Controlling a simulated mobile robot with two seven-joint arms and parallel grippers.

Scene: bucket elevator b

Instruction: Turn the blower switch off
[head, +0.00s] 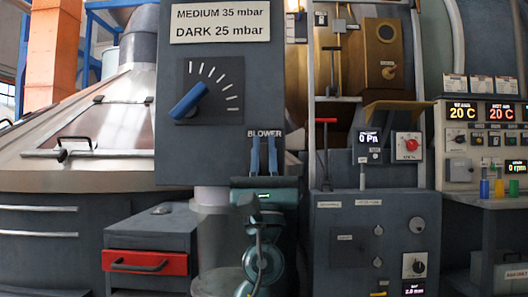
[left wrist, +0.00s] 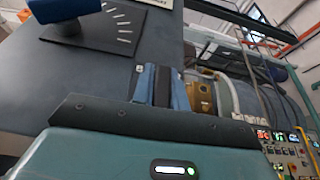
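The white BLOWER label (head: 265,133) is on the lower right of a dark grey panel (head: 215,155) in the head view. The blower switch itself is not clearly visible; my left gripper covers the area just below the label. My left gripper (head: 263,142) points up at that spot, its two blue fingers upright with a narrow gap between them. In the left wrist view the fingers (left wrist: 162,68) stand close to the panel edge. I cannot tell whether the switch is between them or whether they touch it. My right gripper is not in view.
A blue rotary knob (head: 188,101) with white tick marks is above left on the panel. A red drawer (head: 145,262) is lower left. A red T-handle lever (head: 326,145) stands to the right, near a display reading 0 Pa (head: 369,138). A control console (head: 480,145) is far right.

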